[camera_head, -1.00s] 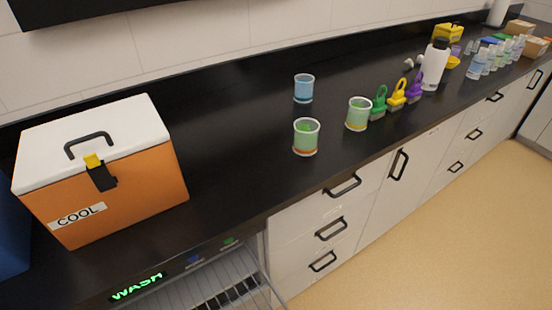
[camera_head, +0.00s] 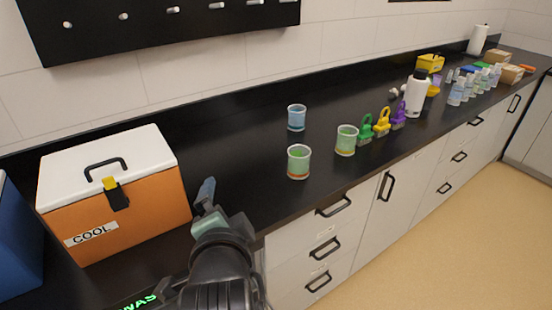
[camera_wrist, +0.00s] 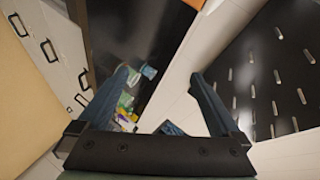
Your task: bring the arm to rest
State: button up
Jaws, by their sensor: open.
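My gripper (camera_head: 206,196) shows in the head view at the lower middle, over the front part of the black counter (camera_head: 240,170), right of the orange cool box. In the wrist view my gripper (camera_wrist: 165,95) is open, its two dark fingers spread with nothing between them. The wrist camera looks along the counter at a tilt. My arm comes up from the bottom edge of the head view and hides part of the counter front and the washer below.
The cool box (camera_head: 130,210) stands left of my gripper. Beakers (camera_head: 298,162), coloured clips (camera_head: 382,122), a white bottle (camera_head: 417,95) and small bottles (camera_head: 470,88) stand to the right. A black pegboard (camera_head: 160,22) hangs on the wall. Counter between box and beakers is clear.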

jog(key=s+d+r+n+t+p, duration=0.1)
jog(key=d+r+n+t, duration=0.15)
jog(key=r, duration=0.65)
jog(key=s+d+r+n+t, duration=0.1)
jog(key=r+n+t, duration=0.15)
jog(key=r, duration=0.65)
jog(key=s+d+r+n+t+p, duration=0.1)
jog(key=d+r+t, duration=0.15)
jog(key=r, duration=0.65)
jog(key=s+d+r+n+t+h, duration=0.1)
jog(key=s+r+n+t, duration=0.1)
jog(key=r, duration=0.5)
jog(key=s+d+r+n+t+h, duration=0.1)
jog(key=s+r+n+t, duration=0.2)
jog(key=s+r, duration=0.4)
jog(key=shift+s+d+r+t+p, duration=0.25)
jog(key=shift+s+t+p, duration=0.1)
jog(key=shift+t, duration=0.4)
